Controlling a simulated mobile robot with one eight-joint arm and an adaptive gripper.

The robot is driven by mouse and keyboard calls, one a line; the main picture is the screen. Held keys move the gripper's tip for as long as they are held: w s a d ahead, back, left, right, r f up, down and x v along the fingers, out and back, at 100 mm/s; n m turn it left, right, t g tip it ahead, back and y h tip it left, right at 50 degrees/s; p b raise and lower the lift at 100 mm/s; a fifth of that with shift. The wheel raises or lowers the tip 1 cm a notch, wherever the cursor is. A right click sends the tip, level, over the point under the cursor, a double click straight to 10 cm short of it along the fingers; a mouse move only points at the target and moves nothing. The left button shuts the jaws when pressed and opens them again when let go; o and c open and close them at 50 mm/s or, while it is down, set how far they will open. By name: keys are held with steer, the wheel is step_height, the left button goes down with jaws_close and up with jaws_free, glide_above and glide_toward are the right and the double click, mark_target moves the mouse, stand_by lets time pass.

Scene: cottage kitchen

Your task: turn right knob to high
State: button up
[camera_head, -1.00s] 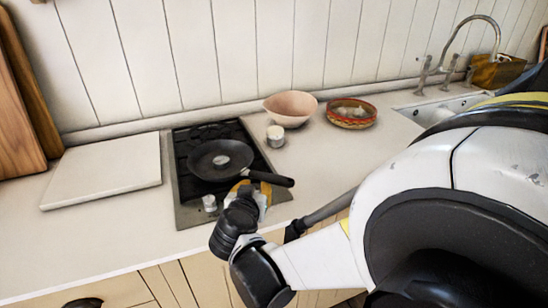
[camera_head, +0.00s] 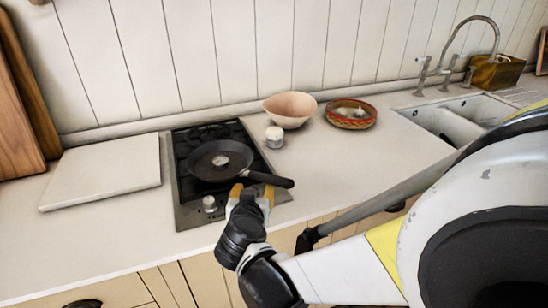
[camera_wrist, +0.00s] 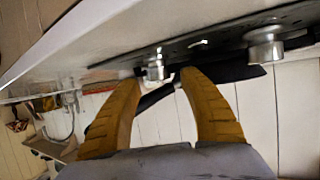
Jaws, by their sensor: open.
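The black two-burner cooktop (camera_head: 186,211) is set in the counter, with a silver left knob (camera_head: 209,203) on its front strip. The right knob is hidden behind my gripper (camera_head: 252,187) in the head view. In the wrist view, which looks upside down, the right knob (camera_wrist: 155,68) shows between and beyond my two yellow fingertips (camera_wrist: 159,79). The left knob (camera_wrist: 265,46) is off to the right there. My gripper is open and empty at the cooktop's front right; I cannot tell whether a finger touches the knob.
A black frying pan (camera_head: 208,172) sits on the cooktop, its handle (camera_head: 272,180) reaching right, close above my fingers. A small white jar (camera_head: 275,137), pink bowl (camera_head: 290,107) and patterned dish (camera_head: 351,120) stand behind to the right. A white board (camera_head: 100,173) lies left.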

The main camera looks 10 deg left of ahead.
steer(key=v, duration=1)
